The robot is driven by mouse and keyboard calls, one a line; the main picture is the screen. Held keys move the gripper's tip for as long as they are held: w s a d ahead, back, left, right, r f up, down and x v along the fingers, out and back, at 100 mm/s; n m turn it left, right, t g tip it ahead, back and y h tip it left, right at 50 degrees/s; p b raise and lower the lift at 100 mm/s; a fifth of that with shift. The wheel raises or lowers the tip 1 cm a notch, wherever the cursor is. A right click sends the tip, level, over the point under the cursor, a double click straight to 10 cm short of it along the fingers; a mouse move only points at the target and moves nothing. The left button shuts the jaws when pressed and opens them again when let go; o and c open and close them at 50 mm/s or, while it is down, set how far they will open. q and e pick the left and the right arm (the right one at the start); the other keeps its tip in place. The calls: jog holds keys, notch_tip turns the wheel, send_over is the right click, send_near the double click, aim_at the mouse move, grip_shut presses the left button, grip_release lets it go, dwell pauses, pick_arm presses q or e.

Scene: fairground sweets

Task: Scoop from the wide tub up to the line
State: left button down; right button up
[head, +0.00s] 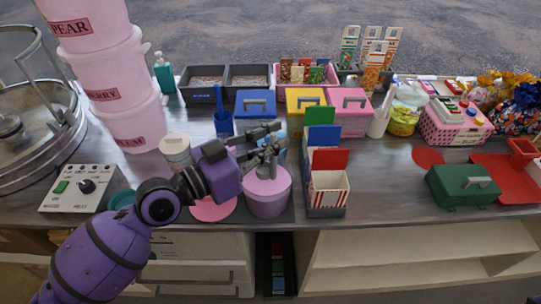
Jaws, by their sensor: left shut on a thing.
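The wide pink tub (267,207) stands on a dark mat near the table's front edge, and a lighter pink lid (278,187) covers its top. My left gripper (264,165) reaches in from the left and is shut on what looks like the lid's knob, mostly hidden by the fingers. I cannot tell whether the lid is lifted. A red-and-white striped box (328,194) stands open in a dark holder right of the tub. My right gripper is out of view.
A flat pink disc (211,210) lies left of the tub. A white jar (175,149) and stacked pink buckets (132,118) stand further left. Blue, yellow and pink boxes (350,105) line the back.

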aim_at(271, 159)
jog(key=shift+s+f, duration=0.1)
pick_arm(q)
notch_tip(271, 159, down, 3)
jog(key=shift+r+b, duration=0.2)
jog(key=shift+b, duration=0.6)
jog(key=shift+f+b, duration=0.3)
jog(key=shift+f, duration=0.1)
jog(key=shift+f+b, duration=0.45)
jog(key=shift+f, duration=0.2)
jog(key=shift+r, duration=0.1)
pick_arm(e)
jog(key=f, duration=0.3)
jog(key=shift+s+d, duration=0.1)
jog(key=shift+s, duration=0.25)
